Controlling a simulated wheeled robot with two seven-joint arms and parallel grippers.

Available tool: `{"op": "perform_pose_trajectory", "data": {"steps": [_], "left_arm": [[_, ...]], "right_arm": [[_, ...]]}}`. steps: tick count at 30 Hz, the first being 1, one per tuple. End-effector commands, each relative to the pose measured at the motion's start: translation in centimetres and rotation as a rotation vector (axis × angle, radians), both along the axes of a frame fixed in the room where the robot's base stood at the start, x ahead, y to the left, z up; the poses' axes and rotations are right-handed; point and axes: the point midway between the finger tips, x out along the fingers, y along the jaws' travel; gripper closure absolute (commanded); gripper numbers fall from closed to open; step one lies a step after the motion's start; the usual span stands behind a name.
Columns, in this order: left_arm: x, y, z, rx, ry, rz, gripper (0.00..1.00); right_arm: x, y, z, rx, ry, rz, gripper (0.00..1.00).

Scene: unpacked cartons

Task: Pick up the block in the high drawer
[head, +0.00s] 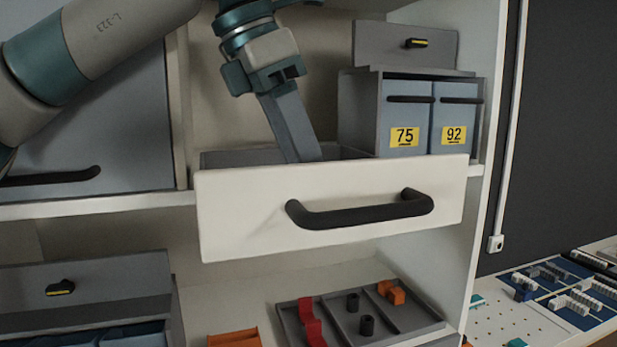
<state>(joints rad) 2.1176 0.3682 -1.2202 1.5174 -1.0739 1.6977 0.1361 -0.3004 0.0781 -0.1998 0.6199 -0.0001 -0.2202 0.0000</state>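The high drawer (245,220) is pulled out, with a white front and a black bar handle (360,210). Its grey inner walls show only at the top. I see no block; the drawer front hides most of the inside. My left gripper (303,158) points down into the drawer from above. Its long grey finger part goes behind the top edge of the drawer front, so the tips are hidden. I cannot tell whether it is open, shut or touching anything. My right gripper is not in view.
A grey cabinet with small drawers labelled 75 (404,137) and 92 (453,135) stands right of the arm. A closed grey door (100,130) is at the left. Below, a grey tray (340,335) holds red, black and orange pieces. A table with blue panels (570,295) is at right.

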Motion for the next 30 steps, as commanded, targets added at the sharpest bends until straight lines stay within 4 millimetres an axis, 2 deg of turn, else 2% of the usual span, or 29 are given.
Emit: {"op": "perform_pose_trajectory", "data": {"steps": [10, 15, 16, 30], "left_arm": [[0.0, 0.02, 0.0, 0.0, 0.0, 0.0, 0.52], [0.0, 0.03, 0.01, 0.001, 0.0, 0.0, 0.92], [0.0, 0.03, 0.01, 0.001, 0.0, 0.0, 0.95], [0.01, 0.0, 0.44, 0.001, -0.001, -0.001, 0.95]], "right_arm": [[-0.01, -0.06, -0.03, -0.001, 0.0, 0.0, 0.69], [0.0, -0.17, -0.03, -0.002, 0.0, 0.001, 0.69], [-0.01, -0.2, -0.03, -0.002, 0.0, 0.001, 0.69], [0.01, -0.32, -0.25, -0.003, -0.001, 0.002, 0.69]]}}
